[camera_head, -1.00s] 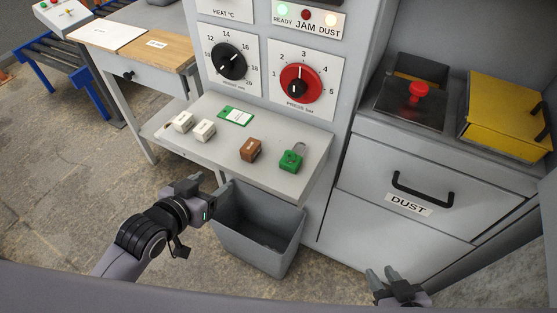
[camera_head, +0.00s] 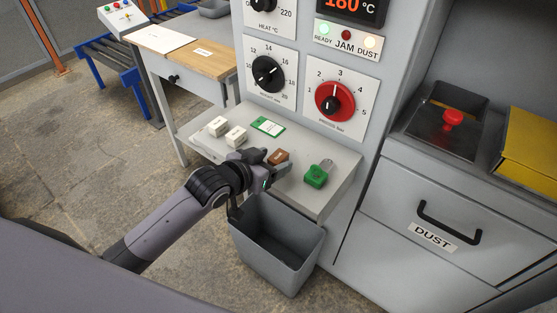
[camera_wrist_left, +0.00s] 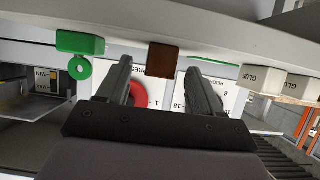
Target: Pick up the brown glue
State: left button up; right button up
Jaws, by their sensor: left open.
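The brown glue (camera_head: 279,156) is a small brown block on the grey shelf (camera_head: 335,188) of the machine. My left gripper (camera_head: 268,164) is open at the shelf's front edge, close to the brown glue and partly covering it. In the left wrist view the brown glue (camera_wrist_left: 163,58) shows ahead, in line with the gap between the two spread fingers. I cannot tell whether the fingers touch it. My right gripper is out of view.
A green padlock-like block (camera_head: 317,174) stands right of the brown glue. Two white blocks (camera_head: 235,136) and a green card (camera_head: 268,126) lie to its left and behind. A grey bin (camera_head: 275,245) stands below the shelf. Dials are on the panel behind.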

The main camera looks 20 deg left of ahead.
pick_arm(q)
jog(key=shift+w+d+f, duration=0.25)
jog(key=shift+w+f, duration=0.05)
jog(key=shift+w, duration=0.3)
jog(key=c, duration=1.1)
jog(key=shift+o, duration=0.2)
jog(key=shift+r, duration=0.1)
notch_tip(320, 180, up, 20)
jog(key=p, duration=0.2)
